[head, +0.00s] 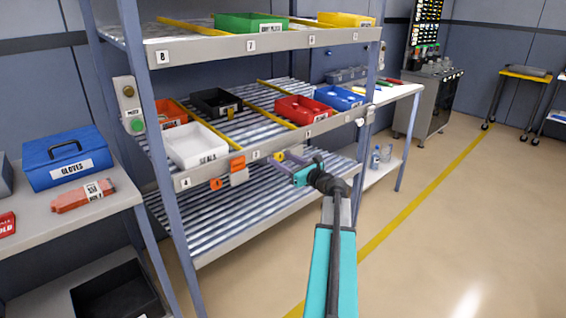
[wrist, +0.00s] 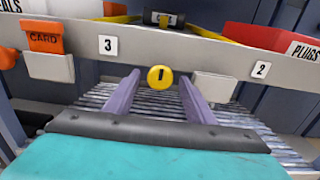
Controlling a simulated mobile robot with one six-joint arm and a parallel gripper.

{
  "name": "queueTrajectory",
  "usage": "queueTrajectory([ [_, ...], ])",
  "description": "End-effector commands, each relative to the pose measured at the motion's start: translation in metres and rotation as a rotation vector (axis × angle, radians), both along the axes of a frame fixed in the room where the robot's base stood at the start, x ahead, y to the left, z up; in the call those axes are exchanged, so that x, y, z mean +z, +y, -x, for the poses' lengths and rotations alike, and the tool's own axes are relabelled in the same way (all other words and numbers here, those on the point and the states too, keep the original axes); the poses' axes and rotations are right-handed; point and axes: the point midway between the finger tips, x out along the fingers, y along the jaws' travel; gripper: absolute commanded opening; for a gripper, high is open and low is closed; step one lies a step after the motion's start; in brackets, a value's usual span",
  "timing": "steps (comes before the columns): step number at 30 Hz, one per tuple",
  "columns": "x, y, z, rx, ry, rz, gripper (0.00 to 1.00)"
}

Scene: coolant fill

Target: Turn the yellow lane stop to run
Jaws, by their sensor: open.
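The yellow lane stop (wrist: 160,78) is a round knob on the grey front rail of the middle shelf, between the number 3 and number 2 labels. A short dark mark on its face stands about upright. It also shows small in the head view (head: 279,156). My gripper (wrist: 159,88) is open, its two purple fingers reaching toward the rail on either side of the knob. Whether the fingers touch the knob I cannot tell. My gripper also shows in the head view (head: 285,162), at the front of the rail.
An orange card (wrist: 43,37) sits in a pale holder left of the knob, and an empty pale holder (wrist: 214,87) is close to its right. An orange knob (head: 215,184) is further left. Bins, including a red one (head: 303,110), stand above.

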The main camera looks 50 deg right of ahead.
Motion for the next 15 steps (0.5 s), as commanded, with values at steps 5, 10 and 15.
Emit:
queueTrajectory([
  [5, 0.0001, 0.0001, 0.0002, 0.000, 0.000, 0.000, 0.50],
  [10, 0.0000, 0.0001, 0.0003, 0.000, 0.000, 0.000, 0.21],
  [15, -0.0001, 0.0001, 0.0004, 0.000, 0.000, 0.000, 0.00],
])
